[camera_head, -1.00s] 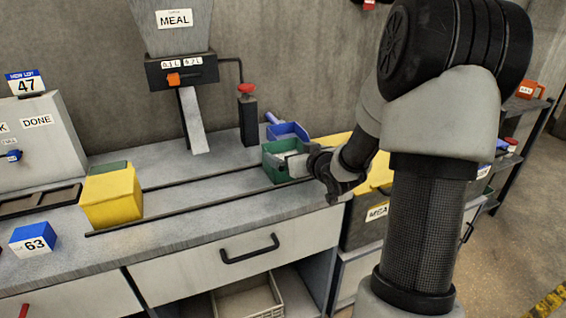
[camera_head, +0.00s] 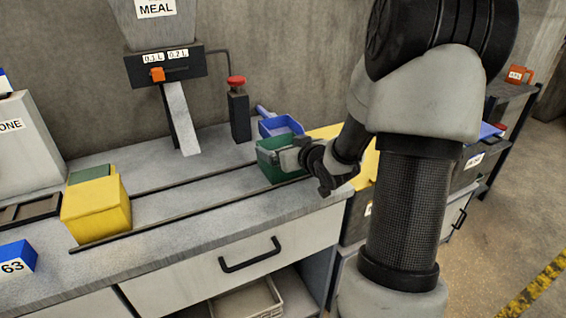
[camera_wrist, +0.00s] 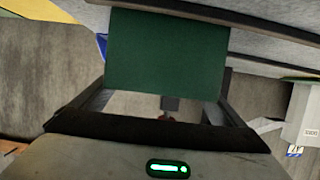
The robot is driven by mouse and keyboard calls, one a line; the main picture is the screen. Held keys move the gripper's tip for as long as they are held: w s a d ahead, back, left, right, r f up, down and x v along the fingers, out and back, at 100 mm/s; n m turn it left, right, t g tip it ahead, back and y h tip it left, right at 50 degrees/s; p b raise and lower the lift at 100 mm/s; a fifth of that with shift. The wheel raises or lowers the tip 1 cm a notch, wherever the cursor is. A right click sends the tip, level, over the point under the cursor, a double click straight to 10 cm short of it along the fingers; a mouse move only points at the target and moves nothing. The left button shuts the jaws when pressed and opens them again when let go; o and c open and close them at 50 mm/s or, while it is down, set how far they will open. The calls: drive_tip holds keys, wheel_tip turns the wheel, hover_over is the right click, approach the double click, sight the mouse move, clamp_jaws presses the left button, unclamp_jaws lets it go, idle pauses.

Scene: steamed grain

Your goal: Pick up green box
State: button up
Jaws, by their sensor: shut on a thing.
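The green box (camera_head: 270,169) is an open-topped bin at the right end of the bench, by the rails, in the head view. My gripper (camera_head: 289,158) reaches it from the right and is shut on it. In the wrist view the green box (camera_wrist: 166,52) shows as a flat green face between my two fingers. My wrist hides part of its right side in the head view. I cannot tell whether its base touches the bench.
A blue scoop-like bin (camera_head: 281,126) stands close behind the green box. A post with a red knob (camera_head: 237,108) and the meal chute (camera_head: 180,118) stand further left. A yellow box (camera_head: 97,209) is at the left. The bench between is clear.

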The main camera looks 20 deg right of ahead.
drive_tip(key=c, duration=0.4)
drive_tip(key=shift+r, duration=0.15)
